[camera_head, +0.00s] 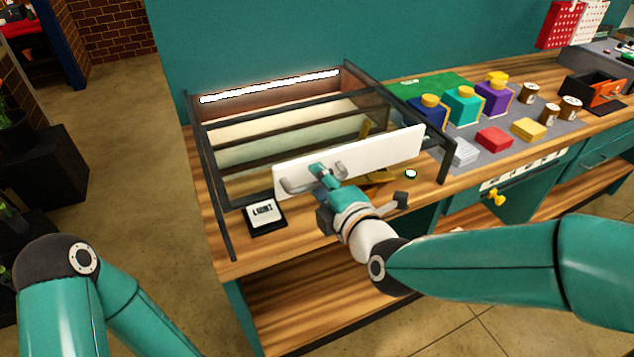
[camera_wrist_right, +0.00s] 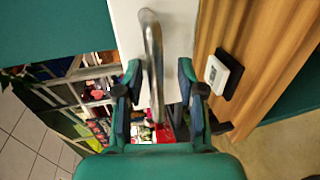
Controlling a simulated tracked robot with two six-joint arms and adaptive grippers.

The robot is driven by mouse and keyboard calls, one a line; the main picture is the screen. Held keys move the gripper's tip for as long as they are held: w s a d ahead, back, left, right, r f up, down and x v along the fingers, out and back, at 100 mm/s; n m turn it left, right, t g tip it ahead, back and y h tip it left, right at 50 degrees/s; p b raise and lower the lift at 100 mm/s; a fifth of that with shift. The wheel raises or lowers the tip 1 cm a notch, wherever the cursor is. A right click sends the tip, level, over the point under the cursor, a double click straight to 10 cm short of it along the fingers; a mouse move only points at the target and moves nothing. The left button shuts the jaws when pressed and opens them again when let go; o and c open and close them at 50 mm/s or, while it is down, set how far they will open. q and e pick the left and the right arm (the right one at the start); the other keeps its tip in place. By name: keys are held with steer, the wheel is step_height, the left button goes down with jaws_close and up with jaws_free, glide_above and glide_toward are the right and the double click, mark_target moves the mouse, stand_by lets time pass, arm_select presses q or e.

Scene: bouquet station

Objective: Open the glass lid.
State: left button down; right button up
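The glass lid (camera_head: 300,117) with dark bars lies across the top of a dark-framed case on the wooden counter. A white panel (camera_head: 390,150) stands along its front, also seen in the right wrist view (camera_wrist_right: 128,25). A curved metal handle (camera_wrist_right: 152,40) is fixed to that panel. My right gripper (camera_head: 320,174) is at the handle in the head view. In the wrist view its fingers (camera_wrist_right: 158,75) are apart, one on each side of the handle bar, with visible gaps. My left arm shows at lower left; its gripper is out of view.
A small display box (camera_head: 264,214) sits on the counter left of my right gripper. To the right stand colored canisters (camera_head: 463,106), red (camera_head: 494,139) and yellow blocks (camera_head: 528,129), and brown jars (camera_head: 570,107). A lit strip (camera_head: 270,87) runs along the case's back.

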steer(key=shift+r, duration=0.1)
steer(key=v, duration=0.7)
steer(key=shift+s, duration=0.25)
